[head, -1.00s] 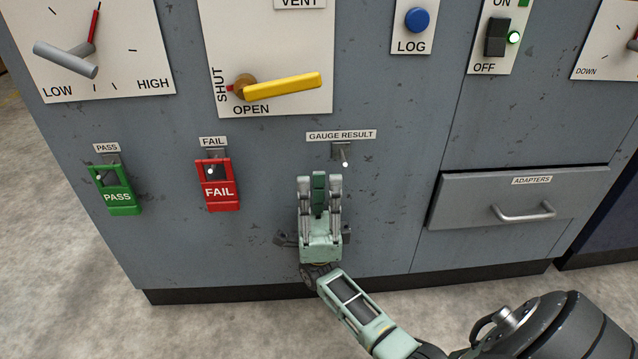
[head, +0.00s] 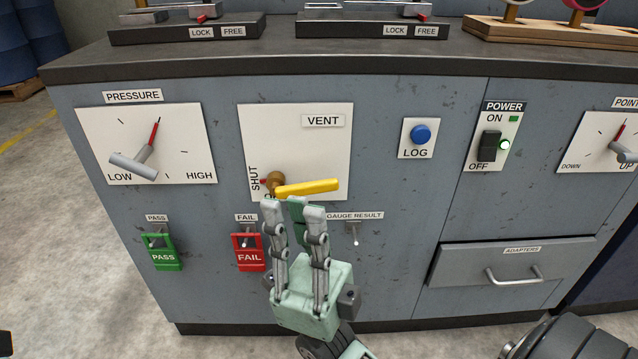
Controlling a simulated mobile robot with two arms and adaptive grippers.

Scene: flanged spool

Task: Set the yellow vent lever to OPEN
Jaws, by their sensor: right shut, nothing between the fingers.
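The yellow vent lever (head: 308,187) is on the white VENT panel (head: 325,150), on the front of the grey cabinet. Its handle points right from a brown hub (head: 275,182), tilted slightly up. A small red pointer on the hub's left side points towards the SHUT label. The OPEN label below the hub is mostly hidden by my fingers. My right gripper (head: 293,208) is shut and empty, fingers pointing up, with its tips just below the lever in the picture. I cannot tell whether they touch it.
Below the panel hang a green PASS tag (head: 163,256) and a red FAIL tag (head: 248,258). An empty GAUGE RESULT hook (head: 354,238) sits right of my fingers. The pressure dial (head: 150,150) is left; the LOG button (head: 420,134) and power switch (head: 490,145) are right.

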